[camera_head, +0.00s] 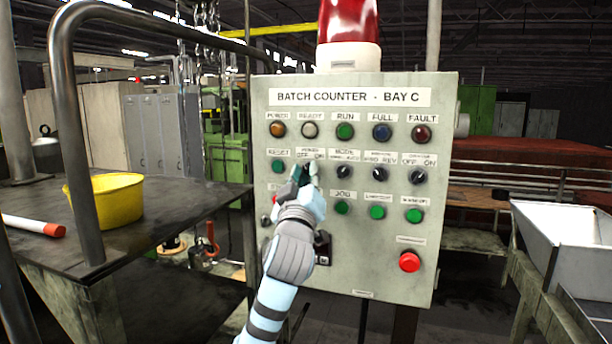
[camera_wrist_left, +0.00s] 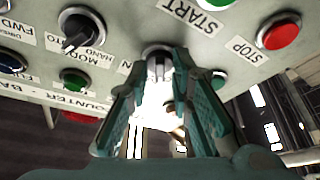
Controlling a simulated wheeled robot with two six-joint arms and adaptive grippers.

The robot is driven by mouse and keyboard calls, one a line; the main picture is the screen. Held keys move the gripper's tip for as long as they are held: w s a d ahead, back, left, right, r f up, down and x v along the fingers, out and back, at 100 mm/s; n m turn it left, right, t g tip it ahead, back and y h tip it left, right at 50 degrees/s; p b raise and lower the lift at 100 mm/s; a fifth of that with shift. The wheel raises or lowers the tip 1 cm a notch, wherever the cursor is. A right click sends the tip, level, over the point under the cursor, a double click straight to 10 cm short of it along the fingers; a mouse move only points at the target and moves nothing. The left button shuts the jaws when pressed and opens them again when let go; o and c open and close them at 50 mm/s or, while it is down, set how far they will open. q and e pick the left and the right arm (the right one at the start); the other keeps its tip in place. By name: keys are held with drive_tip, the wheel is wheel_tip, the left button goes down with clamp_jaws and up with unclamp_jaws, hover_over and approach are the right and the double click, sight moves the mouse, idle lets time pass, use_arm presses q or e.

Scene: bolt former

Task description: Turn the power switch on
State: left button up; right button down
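The control panel (camera_head: 380,275), marked "BATCH COUNTER - BAY C", stands in front of me. The power switch's OFF/ON label (camera_head: 310,154) shows above my left gripper (camera_head: 305,174), which mostly hides the switch in the head view. In the left wrist view, tilted and upside down, the power switch (camera_wrist_left: 158,64) sits between the teal fingertips of my left gripper (camera_wrist_left: 161,72). The fingers are apart, one on each side of the knob, with a small gap showing. Whether either finger touches it, I cannot tell. Which way the knob points is unclear. My right gripper is not in view.
Close by are the mode switch (camera_head: 344,172), the green reset button (camera_head: 278,166) and the red stop button (camera_wrist_left: 278,36). A large red button (camera_head: 409,261) is low on the panel. A table with a yellow bucket (camera_head: 118,198) stands left, a metal hopper (camera_head: 560,232) right.

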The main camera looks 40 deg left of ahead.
use_arm(q)
clamp_jaws()
drive_tip(key=shift+s+r, duration=0.1)
drive_tip(key=shift+s, duration=0.1)
drive_tip(key=shift+m, duration=0.5)
drive_tip(key=m+t+h, duration=0.1)
drive_tip(key=m, duration=0.2)
drive_tip(key=m+t+h, duration=0.1)
drive_tip(key=m+h, duration=0.1)
drive_tip(key=m, duration=0.1)
drive_tip(key=shift+s+a+r, duration=0.1)
drive_tip(key=shift+a+r, duration=0.05)
drive_tip(key=m+h, duration=0.1)
drive_tip(key=m, duration=0.2)
drive_tip(key=m+h, duration=0.2)
drive_tip(key=m, duration=0.2)
drive_tip(key=m+t+h, duration=0.1)
drive_tip(key=m+h, duration=0.1)
drive_tip(key=m, duration=0.1)
drive_tip(key=shift+a+r+m, duration=0.1)
drive_tip(key=shift+a+m, duration=0.1)
drive_tip(key=shift+m, duration=0.1)
drive_tip(key=shift+s+h, duration=0.1)
drive_tip(key=shift+h, duration=0.2)
